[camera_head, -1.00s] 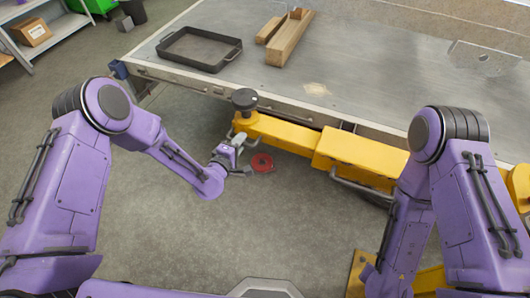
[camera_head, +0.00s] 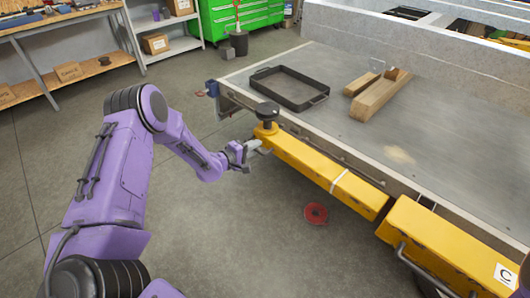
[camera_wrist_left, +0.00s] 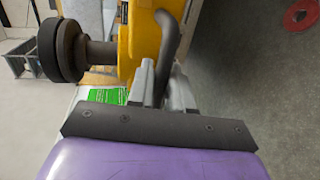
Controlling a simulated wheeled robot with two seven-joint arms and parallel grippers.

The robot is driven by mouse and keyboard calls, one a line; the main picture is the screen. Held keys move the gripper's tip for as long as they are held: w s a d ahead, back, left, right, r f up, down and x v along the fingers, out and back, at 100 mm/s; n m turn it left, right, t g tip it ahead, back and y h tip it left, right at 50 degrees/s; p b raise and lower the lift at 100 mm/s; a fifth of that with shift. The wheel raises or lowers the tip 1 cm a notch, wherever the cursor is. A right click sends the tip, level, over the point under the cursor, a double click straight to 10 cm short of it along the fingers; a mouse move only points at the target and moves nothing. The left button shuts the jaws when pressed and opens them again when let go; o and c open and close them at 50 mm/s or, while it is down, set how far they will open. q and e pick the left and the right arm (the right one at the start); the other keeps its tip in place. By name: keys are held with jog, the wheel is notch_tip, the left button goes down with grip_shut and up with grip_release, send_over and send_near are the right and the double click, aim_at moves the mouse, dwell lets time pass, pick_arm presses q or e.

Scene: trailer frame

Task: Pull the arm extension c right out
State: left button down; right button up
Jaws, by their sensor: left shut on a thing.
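The arm extension (camera_head: 305,160) is a yellow beam with a round black pad (camera_head: 267,111) on its outer end. It sticks out a long way from the yellow housing (camera_head: 440,238) labelled C, along the trailer's near edge. My left gripper (camera_head: 252,150) is at the outer end. The left wrist view shows its grey fingers (camera_wrist_left: 160,82) shut on the dark curved handle (camera_wrist_left: 171,42) of the extension, with the pad to the left. The fingers partly hide the handle. My right gripper is out of view.
A red disc (camera_head: 316,214) lies on the floor near the extension. A black tray (camera_head: 290,90) and wooden blocks (camera_head: 380,95) lie on the trailer bed (camera_head: 430,130). A workbench and green cabinet (camera_head: 238,17) stand at the back. Floor left of the extension is clear.

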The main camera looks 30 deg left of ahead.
pick_arm(q)
jog(key=shift+a+r, duration=0.1)
jog(key=shift+a, duration=0.15)
jog(key=c, duration=1.2)
grip_release()
jog(key=shift+a, duration=0.1)
jog(key=shift+s, duration=0.25)
jog(key=v, duration=1)
jog(key=shift+s, duration=0.1)
